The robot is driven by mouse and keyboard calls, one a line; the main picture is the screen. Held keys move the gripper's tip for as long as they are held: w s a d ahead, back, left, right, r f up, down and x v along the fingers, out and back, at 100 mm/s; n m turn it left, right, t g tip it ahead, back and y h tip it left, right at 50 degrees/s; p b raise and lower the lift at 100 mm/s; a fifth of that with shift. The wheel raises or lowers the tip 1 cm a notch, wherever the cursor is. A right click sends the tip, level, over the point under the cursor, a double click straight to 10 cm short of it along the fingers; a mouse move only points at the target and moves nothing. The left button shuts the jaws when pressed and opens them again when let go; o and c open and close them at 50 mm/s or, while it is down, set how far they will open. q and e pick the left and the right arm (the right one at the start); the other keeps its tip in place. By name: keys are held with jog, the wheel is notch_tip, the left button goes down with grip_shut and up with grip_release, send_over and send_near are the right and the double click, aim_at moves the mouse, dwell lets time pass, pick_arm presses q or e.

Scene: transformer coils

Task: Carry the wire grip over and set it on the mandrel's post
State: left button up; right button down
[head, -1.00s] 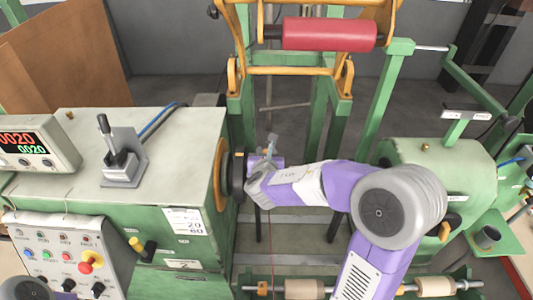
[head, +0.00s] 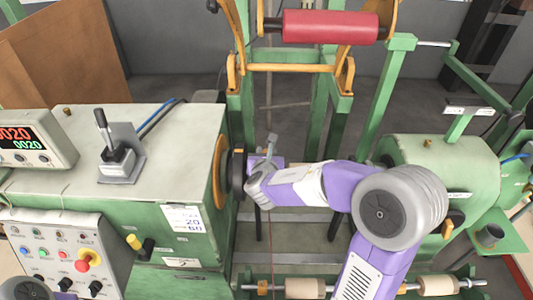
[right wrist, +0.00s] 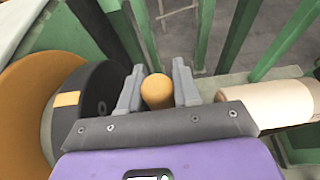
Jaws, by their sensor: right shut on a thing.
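My right gripper (right wrist: 158,90) is shut on an orange-brown round-ended piece, which I take to be the wire grip (right wrist: 157,91); it stands between the two grey fingers. In the head view my right gripper (head: 266,160) is just right of the winding head's black disc (head: 238,174) and orange disc (head: 220,172). The held piece is too small or hidden to make out there. In the right wrist view the black disc (right wrist: 97,88) is close to the left of the fingers. I cannot make out the mandrel's post clearly. My left gripper is not in view.
The green winding machine (head: 90,200) stands at left, with a lever block (head: 120,160) on top. A green tailstock (head: 435,165) is at right. A red roller (head: 330,27) hangs in an orange frame behind. Pale spools (head: 305,288) lie on a rod in front.

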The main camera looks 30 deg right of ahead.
jog(key=c, duration=0.7)
grip_release()
jog(key=shift+c, duration=0.2)
jog(key=v, duration=0.7)
jog(key=shift+s+a+p, duration=0.2)
jog(key=shift+s+p, duration=0.05)
jog(key=shift+p, duration=0.1)
